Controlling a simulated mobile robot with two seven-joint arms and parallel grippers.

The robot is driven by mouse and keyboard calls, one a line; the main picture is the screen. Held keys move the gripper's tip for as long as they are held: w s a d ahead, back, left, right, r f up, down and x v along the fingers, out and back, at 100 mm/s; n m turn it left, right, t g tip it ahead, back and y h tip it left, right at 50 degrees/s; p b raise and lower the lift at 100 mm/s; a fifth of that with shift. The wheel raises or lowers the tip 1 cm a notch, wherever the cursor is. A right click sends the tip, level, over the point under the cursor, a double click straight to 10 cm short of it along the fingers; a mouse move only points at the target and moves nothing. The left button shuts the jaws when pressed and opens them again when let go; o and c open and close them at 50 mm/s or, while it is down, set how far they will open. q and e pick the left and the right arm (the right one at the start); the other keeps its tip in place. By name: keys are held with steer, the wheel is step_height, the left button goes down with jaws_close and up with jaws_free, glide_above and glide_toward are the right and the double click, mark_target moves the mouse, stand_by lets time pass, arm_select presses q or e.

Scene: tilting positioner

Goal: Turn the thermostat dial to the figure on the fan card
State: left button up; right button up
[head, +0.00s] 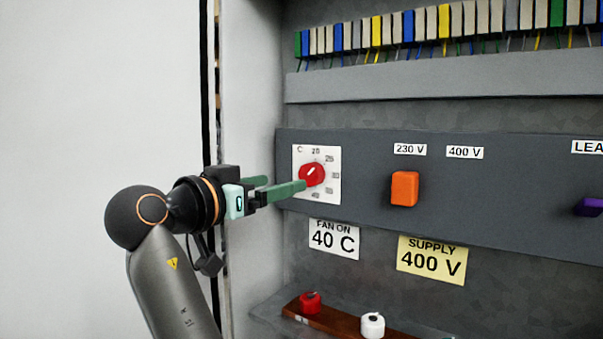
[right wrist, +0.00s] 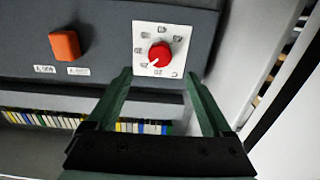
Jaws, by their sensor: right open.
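The thermostat dial (head: 311,174) is a red knob on a white square plate (head: 298,193) with figures around it. Its white mark points to the upper right, roughly toward the 25. The dial also shows in the right wrist view (right wrist: 160,54), upside down, just beyond the fingertips. The fan card (head: 334,240) is white, below the plate, and reads "FAN ON 40 C". My right gripper (head: 286,182) is open, with green fingers pointing at the dial; one finger overlaps the plate's lower left in the head view. Between the fingertips (right wrist: 156,75) nothing is held. My left gripper is not in view.
An orange switch (head: 404,189) sits right of the dial under 230 V and 400 V labels. A yellow supply card (head: 431,260) reads 400 V. Red (head: 309,302) and white (head: 372,325) knobs stand below. The cabinet's side wall (head: 252,90) is close on the left.

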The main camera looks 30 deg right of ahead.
mark_target(307, 177)
steer(key=p+x, duration=0.1)
steer(key=x, duration=0.7)
steer(key=shift+p, duration=0.4)
steer(key=shift+c, duration=0.2)
steer(key=shift+a, duration=0.1)
jaws_close()
